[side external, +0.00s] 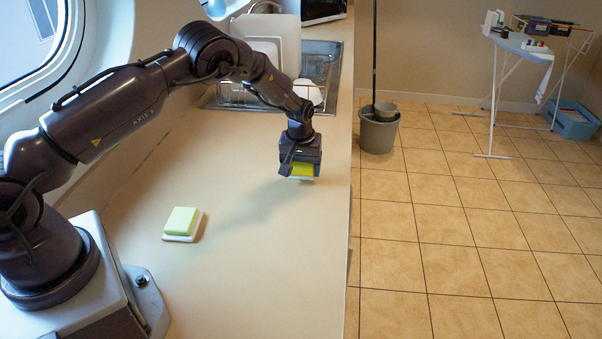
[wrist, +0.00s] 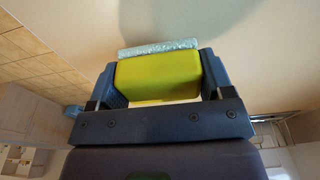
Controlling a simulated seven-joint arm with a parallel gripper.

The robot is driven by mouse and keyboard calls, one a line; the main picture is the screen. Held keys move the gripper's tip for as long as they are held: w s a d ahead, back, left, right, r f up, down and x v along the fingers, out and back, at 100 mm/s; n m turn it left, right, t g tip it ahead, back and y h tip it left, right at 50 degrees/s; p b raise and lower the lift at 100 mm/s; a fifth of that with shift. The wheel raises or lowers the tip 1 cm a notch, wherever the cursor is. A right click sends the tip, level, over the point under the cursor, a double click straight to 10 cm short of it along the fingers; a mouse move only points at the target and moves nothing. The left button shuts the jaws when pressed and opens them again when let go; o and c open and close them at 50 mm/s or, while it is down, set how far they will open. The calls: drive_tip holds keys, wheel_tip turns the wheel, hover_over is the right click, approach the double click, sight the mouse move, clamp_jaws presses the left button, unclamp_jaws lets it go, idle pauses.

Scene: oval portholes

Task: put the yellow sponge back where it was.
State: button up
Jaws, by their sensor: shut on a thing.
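My gripper (side external: 302,168) is shut on the yellow sponge (side external: 301,171), near the counter's right edge. In the wrist view the yellow-green sponge (wrist: 158,75) sits between the two blue-grey fingers of my gripper (wrist: 160,80). A pale, rough-looking layer (wrist: 158,48) runs along its far end. The sponge appears to be held above the counter, with a soft shadow to its left in the side view. A pale green sponge (side external: 181,220) lies on a white dish (side external: 194,237) on the counter, left of and nearer the camera than my gripper.
The beige counter (side external: 250,280) is clear around the dish and toward the front. A sink with a dish rack (side external: 322,68) and white dishes lies behind my gripper. The counter's right edge drops to a tiled floor with a grey bucket (side external: 379,133).

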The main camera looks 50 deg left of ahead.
drive_tip(key=shift+f, duration=1.05)
drive_tip(key=shift+f, duration=0.2)
drive_tip(key=o, duration=1)
drive_tip(key=shift+c, duration=0.2)
drive_tip(key=shift+r, duration=0.15)
